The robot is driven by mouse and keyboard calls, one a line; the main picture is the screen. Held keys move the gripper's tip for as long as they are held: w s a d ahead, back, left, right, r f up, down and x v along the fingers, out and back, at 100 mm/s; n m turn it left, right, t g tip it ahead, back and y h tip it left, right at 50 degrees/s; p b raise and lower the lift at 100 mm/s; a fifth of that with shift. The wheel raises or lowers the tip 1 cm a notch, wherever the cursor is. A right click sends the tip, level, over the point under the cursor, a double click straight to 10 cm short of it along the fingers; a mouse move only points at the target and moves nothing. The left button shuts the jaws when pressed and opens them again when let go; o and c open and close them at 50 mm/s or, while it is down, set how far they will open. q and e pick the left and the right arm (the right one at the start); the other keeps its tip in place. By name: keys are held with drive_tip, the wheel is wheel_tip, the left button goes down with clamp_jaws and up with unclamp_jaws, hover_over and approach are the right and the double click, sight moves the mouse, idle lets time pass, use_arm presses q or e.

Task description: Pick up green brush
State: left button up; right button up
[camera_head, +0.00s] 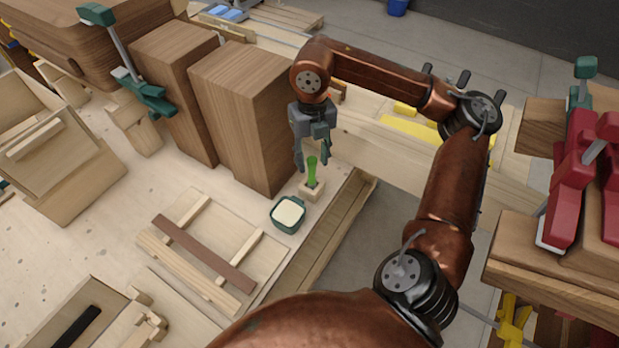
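The green brush (312,172) stands upright in a small light wooden block (311,190) near the right edge of the workbench. My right gripper (312,166) points down directly over the brush. Its fingers are apart, one on the left and one on the right of the brush's top. I cannot tell whether either finger touches it. My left gripper is not in view.
A green cup with pale contents (288,214) stands just in front of the block. Tall brown wooden boxes (243,115) rise close on the left. A slatted wooden frame (205,255) lies in front. Red clamps (573,180) stand on the right.

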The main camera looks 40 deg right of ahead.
sight(312, 172)
drive_tip(key=shift+w+d+r, duration=0.2)
drive_tip(key=shift+d+r, duration=0.05)
drive_tip(key=shift+d, duration=0.05)
drive_tip(key=f, duration=0.5)
drive_tip(key=f+b, duration=0.1)
drive_tip(key=f, duration=0.1)
drive_tip(key=shift+w+f, duration=0.25)
drive_tip(key=shift+w, duration=0.1)
drive_tip(key=shift+c, duration=0.3)
clamp_jaws()
